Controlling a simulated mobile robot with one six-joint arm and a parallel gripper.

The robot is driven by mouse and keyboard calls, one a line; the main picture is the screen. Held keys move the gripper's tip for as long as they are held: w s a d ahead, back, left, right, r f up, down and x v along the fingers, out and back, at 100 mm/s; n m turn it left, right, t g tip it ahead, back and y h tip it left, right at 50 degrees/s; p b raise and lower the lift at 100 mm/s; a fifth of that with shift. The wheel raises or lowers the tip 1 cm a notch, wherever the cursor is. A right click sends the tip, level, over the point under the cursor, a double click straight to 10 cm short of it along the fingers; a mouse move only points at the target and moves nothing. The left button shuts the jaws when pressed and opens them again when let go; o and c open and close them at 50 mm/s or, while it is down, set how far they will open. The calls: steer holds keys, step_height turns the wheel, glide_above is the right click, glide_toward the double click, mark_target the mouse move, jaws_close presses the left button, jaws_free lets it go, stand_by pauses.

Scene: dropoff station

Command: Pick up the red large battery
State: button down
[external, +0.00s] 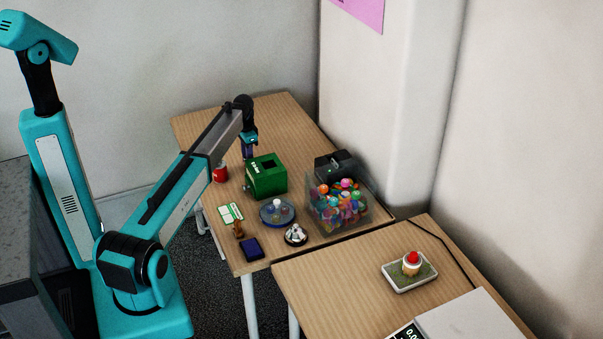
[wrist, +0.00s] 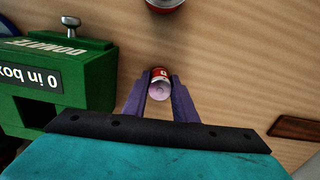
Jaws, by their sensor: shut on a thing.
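The red large battery (wrist: 160,84) is between the two purple fingers of my gripper (wrist: 160,92) in the wrist view. Its red side and pale round end show. My gripper is shut on it. In the external view my gripper (external: 249,152) points down just behind the green donation box (external: 266,183). I cannot make out the battery there, and I cannot tell whether it touches the table.
The green box (wrist: 62,65) is close on the left in the wrist view. A red mug (external: 220,174) stands left of it in the external view. A blue round tray (external: 278,219) and a clear bin of colourful balls (external: 338,207) stand nearer the front. The table's back (external: 270,108) is clear.

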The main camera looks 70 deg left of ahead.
steer(key=shift+r, duration=0.1)
steer(key=shift+r+b, duration=0.85)
steer(key=shift+r, duration=4.1)
